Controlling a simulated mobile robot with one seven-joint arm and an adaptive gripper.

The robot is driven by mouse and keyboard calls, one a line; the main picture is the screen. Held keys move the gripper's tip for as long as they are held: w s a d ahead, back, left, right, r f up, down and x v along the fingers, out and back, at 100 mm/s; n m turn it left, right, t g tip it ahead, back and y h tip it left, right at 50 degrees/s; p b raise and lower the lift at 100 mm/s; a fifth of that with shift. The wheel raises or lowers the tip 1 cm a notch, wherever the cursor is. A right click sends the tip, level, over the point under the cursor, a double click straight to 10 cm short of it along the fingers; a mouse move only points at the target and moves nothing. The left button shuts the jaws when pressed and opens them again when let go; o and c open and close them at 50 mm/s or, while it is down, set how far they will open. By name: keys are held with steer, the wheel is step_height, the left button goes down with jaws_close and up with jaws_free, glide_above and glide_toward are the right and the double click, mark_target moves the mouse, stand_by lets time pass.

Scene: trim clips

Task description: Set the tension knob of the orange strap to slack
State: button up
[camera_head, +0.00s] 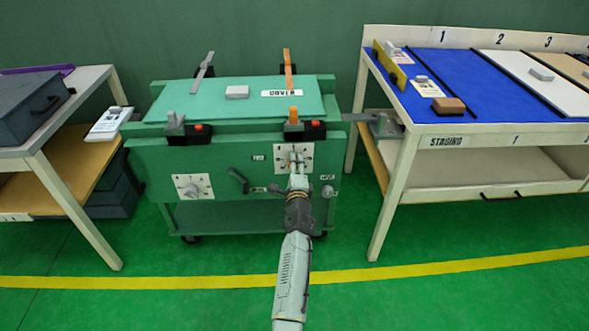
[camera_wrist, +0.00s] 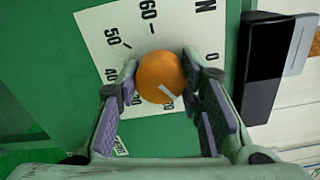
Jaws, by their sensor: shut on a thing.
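The orange tension knob (camera_wrist: 158,75) sits on a white dial plate (camera_wrist: 98,30) with marks including 50 and 60. The knob's pale pointer line angles towards the lower right of the wrist view. My gripper (camera_wrist: 163,88) is shut on the knob, one finger on each side, with purple-grey pads. In the head view my gripper (camera_head: 296,170) reaches the right dial plate (camera_head: 304,149) on the green cart's front and hides most of the knob. The orange strap (camera_head: 288,72) runs above it over the green cover, down to an orange-topped clip (camera_head: 292,122).
A grey strap (camera_head: 202,74) and a second dial (camera_head: 192,187) are on the cart's left. A dark lever (camera_head: 239,180) and small round knob (camera_head: 328,191) flank my gripper. Tables stand left (camera_head: 58,138) and right (camera_head: 406,150). The front floor is clear apart from my arm.

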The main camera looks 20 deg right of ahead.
steer(key=n+b, duration=0.3)
steer(key=n, duration=0.3)
steer(key=shift+f+b, duration=0.15)
steer(key=shift+b, duration=0.25)
steer(key=n+b, duration=0.3)
steer(key=n, duration=0.2)
stand_by(0.3)
steer(key=o, duration=1.2)
steer(key=shift+r, duration=0.2)
